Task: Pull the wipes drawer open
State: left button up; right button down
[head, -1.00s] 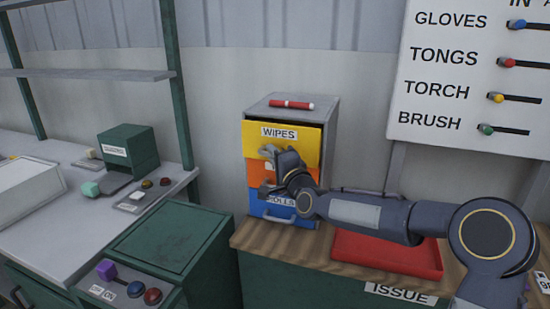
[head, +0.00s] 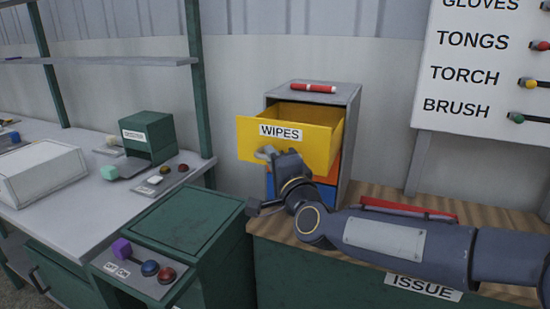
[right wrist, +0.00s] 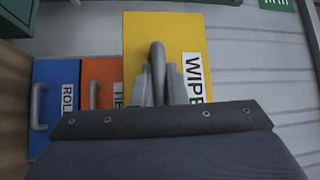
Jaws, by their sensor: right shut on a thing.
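The yellow wipes drawer (head: 305,147) stands well out of the grey cabinet (head: 350,110), and its empty-looking inside shows from above. My right gripper (head: 268,156) is shut on the drawer's grey handle. In the right wrist view the two fingers (right wrist: 158,88) close around the handle (right wrist: 157,62), with the yellow front (right wrist: 190,30) behind it. The WIPES label is partly covered by the gripper there. My left gripper is in neither view.
Below are an orange drawer (right wrist: 101,75) and a blue drawer (right wrist: 58,85), both shut. A red marker (head: 313,88) lies on the cabinet top. A red tray (head: 410,208) sits on the wooden counter behind my right arm. A green cabinet with buttons (head: 150,268) stands at left.

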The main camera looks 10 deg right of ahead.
jog(key=c, duration=1.5)
grip_release()
jog(key=shift+o, duration=0.2)
jog(key=b+v, duration=0.1)
jog(key=v, duration=0.6)
jog(key=shift+s+b, duration=0.35)
jog(key=shift+b, duration=0.05)
jog(key=shift+s+d+f, duration=0.1)
jog(key=shift+d, duration=0.05)
jog(key=s+d+f+n+g+p, duration=0.2)
jog(key=s+f+n+g+p, duration=0.1)
jog(key=s, duration=0.5)
jog(key=s+d+f+n+g+p, duration=0.3)
jog(key=s+f+n+g, duration=0.2)
jog(key=s, duration=0.4)
jog(key=s+d+f+n+g+p, duration=0.2)
jog(key=s+f+n+g+p, duration=0.1)
jog(key=s, duration=0.6)
notch_tip(320, 180, down, 3)
jog(key=shift+d+f+n+g, duration=0.15)
jog(key=shift+d+n+g, duration=0.1)
jog(key=shift+n+g, duration=0.75)
